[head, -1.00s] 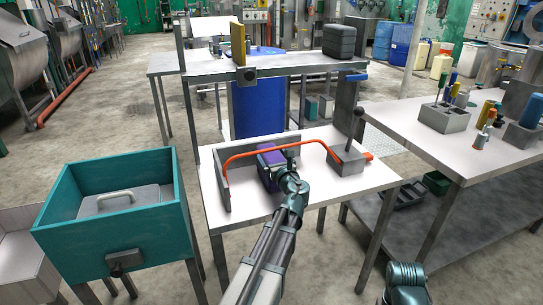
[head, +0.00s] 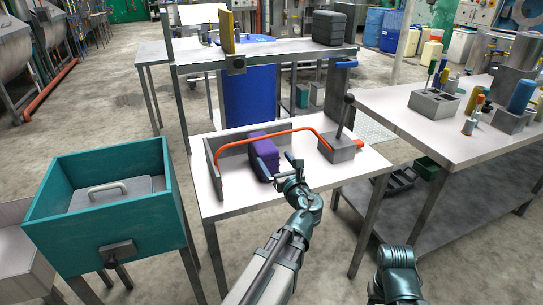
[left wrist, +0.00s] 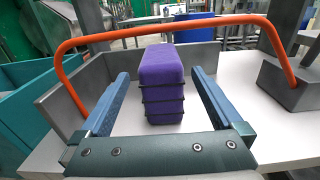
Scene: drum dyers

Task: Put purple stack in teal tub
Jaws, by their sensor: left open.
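The purple stack (head: 262,160) stands upright on a white table, against a low grey angled wall. In the left wrist view the purple stack (left wrist: 162,85) shows dark bands between its layers. My left gripper (head: 277,167) is open, on the near right side of the stack. My right gripper is not in view.
An orange bar (head: 235,143) arches above the stack, from the low wall (head: 212,170) to a grey lever box (head: 338,148). Another table at the right holds several tools. Floor shows between tub and table.

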